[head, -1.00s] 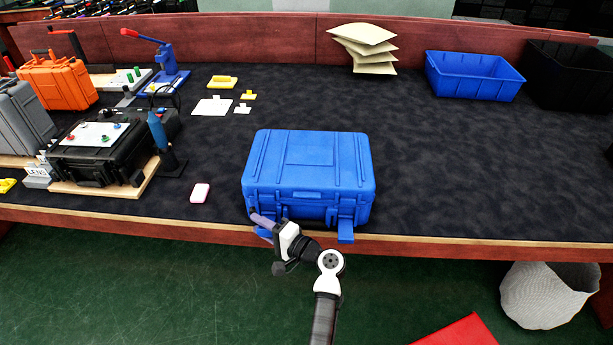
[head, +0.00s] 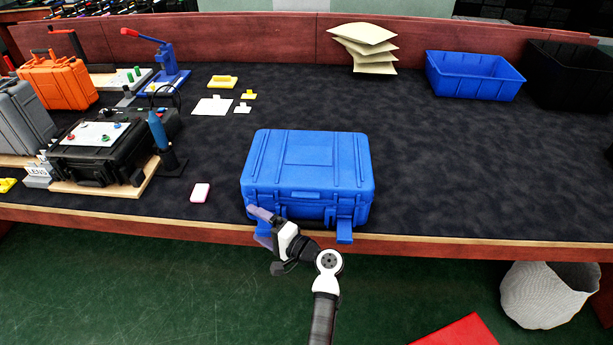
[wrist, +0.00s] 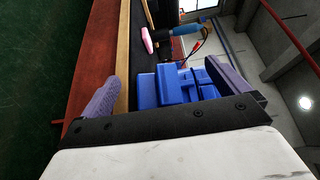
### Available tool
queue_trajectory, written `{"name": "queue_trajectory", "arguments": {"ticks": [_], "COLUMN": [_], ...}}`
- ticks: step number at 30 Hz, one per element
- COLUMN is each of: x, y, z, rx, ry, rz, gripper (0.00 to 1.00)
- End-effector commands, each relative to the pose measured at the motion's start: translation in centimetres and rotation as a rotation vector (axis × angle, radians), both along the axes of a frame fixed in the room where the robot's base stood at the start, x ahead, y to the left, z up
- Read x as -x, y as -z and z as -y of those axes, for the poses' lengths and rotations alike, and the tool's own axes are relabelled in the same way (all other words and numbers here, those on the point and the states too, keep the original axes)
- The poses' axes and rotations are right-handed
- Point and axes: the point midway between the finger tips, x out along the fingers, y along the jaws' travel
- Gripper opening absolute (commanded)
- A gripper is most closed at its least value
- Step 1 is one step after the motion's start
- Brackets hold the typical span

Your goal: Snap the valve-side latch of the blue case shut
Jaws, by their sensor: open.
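The blue case (head: 308,165) stands with its lid down near the front edge of the bench. Its right front latch (head: 345,232) hangs out and down past the bench edge. The left front latch (head: 264,240) also juts out low, partly hidden by my gripper. I cannot tell which of the two is the valve-side latch. My gripper (head: 259,227) is open at the case's left front corner, one finger above the left latch and one below. In the wrist view, the case's blue parts (wrist: 183,86) lie between the two purple fingers.
The bench (head: 450,180) is clear to the right of the case. A pink-edged white block (head: 200,192) lies to the left. A blue bin (head: 474,76) is at the back.

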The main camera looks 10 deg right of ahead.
Motion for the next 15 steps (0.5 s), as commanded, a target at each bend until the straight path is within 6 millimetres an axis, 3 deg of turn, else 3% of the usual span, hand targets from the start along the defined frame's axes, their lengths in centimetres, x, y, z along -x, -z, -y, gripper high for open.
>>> {"name": "queue_trajectory", "arguments": {"ticks": [15], "x": [4.8], "y": [0.1], "z": [0.2], "rx": [0.000], "ry": [0.002], "rz": [-0.001], "gripper": [1.00]}}
